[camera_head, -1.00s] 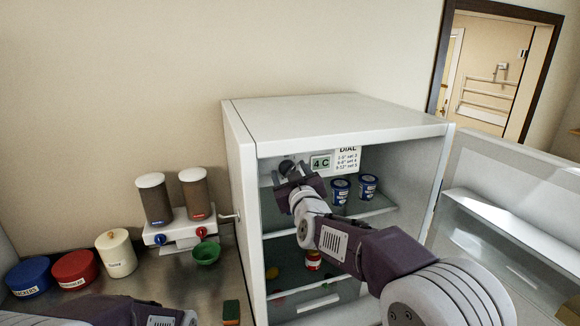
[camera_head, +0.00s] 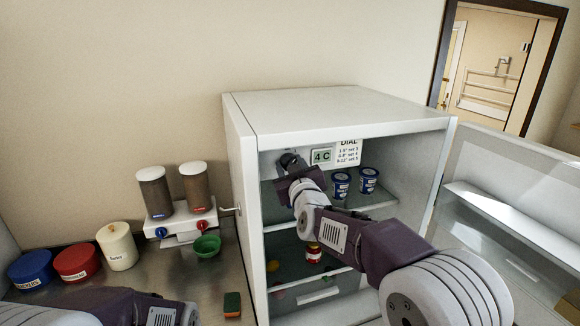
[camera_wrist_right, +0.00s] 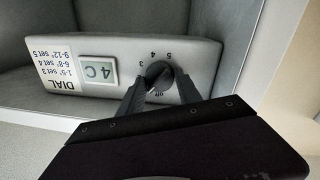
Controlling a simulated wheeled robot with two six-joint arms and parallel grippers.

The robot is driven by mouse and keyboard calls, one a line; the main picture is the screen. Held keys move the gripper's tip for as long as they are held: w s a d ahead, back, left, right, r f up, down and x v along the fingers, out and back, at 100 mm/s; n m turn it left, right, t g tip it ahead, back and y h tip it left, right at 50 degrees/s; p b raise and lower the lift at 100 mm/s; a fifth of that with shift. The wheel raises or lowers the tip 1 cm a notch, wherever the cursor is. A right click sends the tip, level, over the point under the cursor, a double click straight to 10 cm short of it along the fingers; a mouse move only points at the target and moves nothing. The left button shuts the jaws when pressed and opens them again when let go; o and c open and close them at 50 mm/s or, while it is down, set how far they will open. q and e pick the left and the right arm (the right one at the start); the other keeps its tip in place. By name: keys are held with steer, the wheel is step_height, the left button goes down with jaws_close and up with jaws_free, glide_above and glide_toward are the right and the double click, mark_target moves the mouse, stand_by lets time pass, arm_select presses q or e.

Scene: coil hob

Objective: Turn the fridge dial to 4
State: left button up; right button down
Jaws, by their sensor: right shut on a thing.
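The fridge dial (camera_wrist_right: 158,75) is a dark round knob on a white panel inside the open fridge (camera_head: 350,112). My right gripper (camera_wrist_right: 160,88) is shut on the dial, one finger on each side. In the head view the right gripper (camera_head: 292,167) reaches into the fridge and partly covers the dial. A display (camera_wrist_right: 98,72) beside the dial reads 4 C. My left gripper is out of view; only its arm shows at the bottom left.
A printed dial chart (camera_head: 348,152) is beside the display. Two blue tubs (camera_head: 341,186) stand on the upper shelf, and a red jar (camera_head: 314,252) stands lower. The open fridge door (camera_head: 510,215) is at the right. A dispenser (camera_head: 180,226) and several canisters stand left of the fridge.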

steer(key=shift+f+m, duration=0.25)
steer(key=shift+m, duration=0.15)
steer(key=m+b, duration=0.3)
steer(key=m, duration=0.4)
steer(key=m+g+y+b, duration=0.1)
steer(key=m+b, duration=0.2)
steer(key=m, duration=0.4)
steer(key=m+g+y+b, duration=0.1)
steer(key=m+b, duration=0.2)
steer(key=m, duration=0.4)
steer(key=shift+w+d, duration=0.1)
steer(key=shift+d, duration=0.1)
stand_by(0.4)
steer(key=c, duration=0.9)
jaws_free()
steer(key=shift+o, duration=0.3)
steer(key=shift+d+r, duration=0.1)
